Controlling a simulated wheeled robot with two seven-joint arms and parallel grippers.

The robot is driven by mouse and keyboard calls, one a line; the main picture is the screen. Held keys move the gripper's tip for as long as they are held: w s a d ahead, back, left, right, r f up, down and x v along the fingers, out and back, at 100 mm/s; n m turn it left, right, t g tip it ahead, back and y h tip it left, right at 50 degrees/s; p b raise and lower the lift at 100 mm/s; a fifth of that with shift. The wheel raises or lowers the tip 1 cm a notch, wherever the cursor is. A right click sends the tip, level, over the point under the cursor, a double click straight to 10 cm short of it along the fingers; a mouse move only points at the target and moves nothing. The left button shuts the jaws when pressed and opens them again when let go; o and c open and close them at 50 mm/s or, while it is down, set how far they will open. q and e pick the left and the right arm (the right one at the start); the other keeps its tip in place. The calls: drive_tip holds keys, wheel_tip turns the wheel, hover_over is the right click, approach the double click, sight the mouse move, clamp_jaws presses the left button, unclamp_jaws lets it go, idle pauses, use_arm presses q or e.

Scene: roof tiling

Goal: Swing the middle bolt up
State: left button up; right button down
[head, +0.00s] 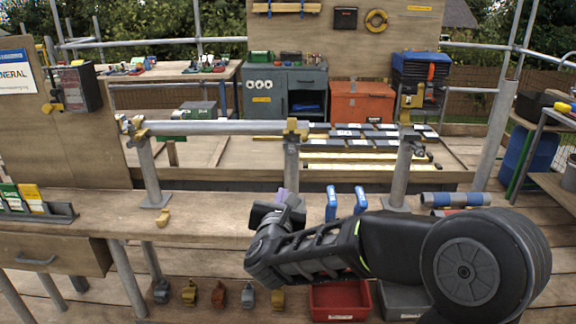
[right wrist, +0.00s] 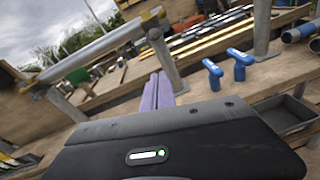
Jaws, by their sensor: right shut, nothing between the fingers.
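A grey tube (head: 220,128) lies level across the left post (head: 150,175) and the middle post (head: 291,165). A brass-coloured coupler (head: 293,132) sits on top of the middle post, and it also shows in the right wrist view (right wrist: 152,18). Its bolt is too small to tell apart clearly. My right gripper (head: 283,194) is in front of the middle post, below the coupler and apart from it. Its purple fingers (right wrist: 158,88) are together and empty, pointing toward the post in the right wrist view. My left gripper is not in view.
The right post (head: 403,175) has its own coupler and no tube in it. Two blue-handled tools (head: 345,202) stand on the bench (head: 210,208) right of my gripper. A small brass piece (head: 163,217) lies at the left. A red bin (head: 338,300) is below the bench.

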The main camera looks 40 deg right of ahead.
drive_tip(key=shift+w, duration=0.1)
drive_tip(key=p, duration=0.4)
approach(291, 150)
drive_tip(key=w+d+f, duration=0.3)
drive_tip(key=w, duration=0.1)
idle(0.4)
